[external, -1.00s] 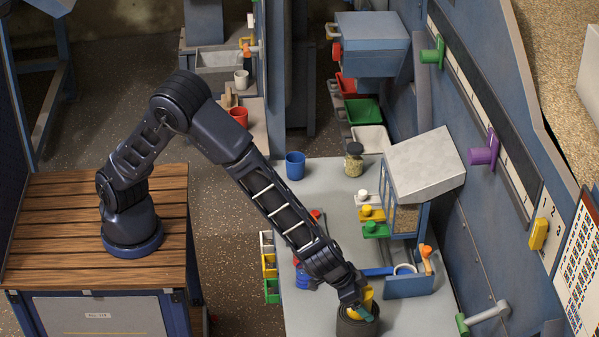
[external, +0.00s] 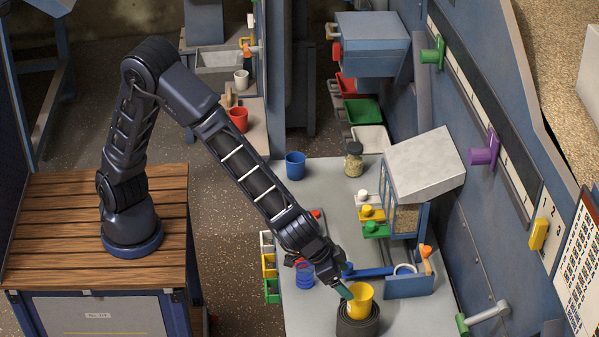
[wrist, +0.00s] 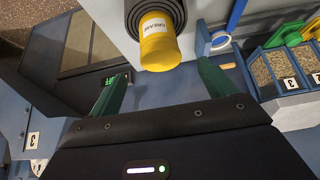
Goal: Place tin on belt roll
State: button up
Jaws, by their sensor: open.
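The yellow tin (external: 359,297) sits upright on top of the dark belt roll (external: 358,325) on the grey table. In the wrist view the tin (wrist: 160,43), with a label that reads GREASE, stands within the outline of the coiled roll (wrist: 205,18). My gripper (external: 342,290) is open and empty, just left of and above the tin in the external view. In the wrist view its two green fingers (wrist: 158,80) are spread apart, with the tin ahead of and between them, clear of both.
A blue tray (external: 410,287) with a tape ring stands right of the roll. A blue spool (external: 304,275) is to the left. A blue cup (external: 295,165) and a jar (external: 354,159) stand further back. The middle of the table (external: 325,210) has free room.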

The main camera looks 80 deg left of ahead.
jog(key=s+a+r, duration=0.3)
jog(key=a+r, duration=0.3)
jog(key=a, duration=0.2)
jog(key=s+a+r+n+g+y, duration=0.1)
jog(key=s+a+r, duration=0.3)
jog(key=a, duration=0.5)
jog(key=s+a+r, duration=0.3)
jog(key=a+r, duration=0.4)
jog(key=a, duration=0.1)
jog(key=s+a+r, duration=0.1)
jog(key=s+a, duration=0.3)
jog(key=s, duration=0.4)
jog(key=s+a+r, duration=0.2)
jog(key=s+a, duration=0.2)
jog(key=s, duration=0.4)
jog(key=s+a+r+g, duration=0.1)
jog(key=s+a, duration=0.3)
jog(key=s, duration=0.4)
jog(key=shift+s+a+r+m+h, duration=0.15)
jog(key=shift+a+r+m+h, duration=0.1)
jog(key=shift+m+h, duration=0.15)
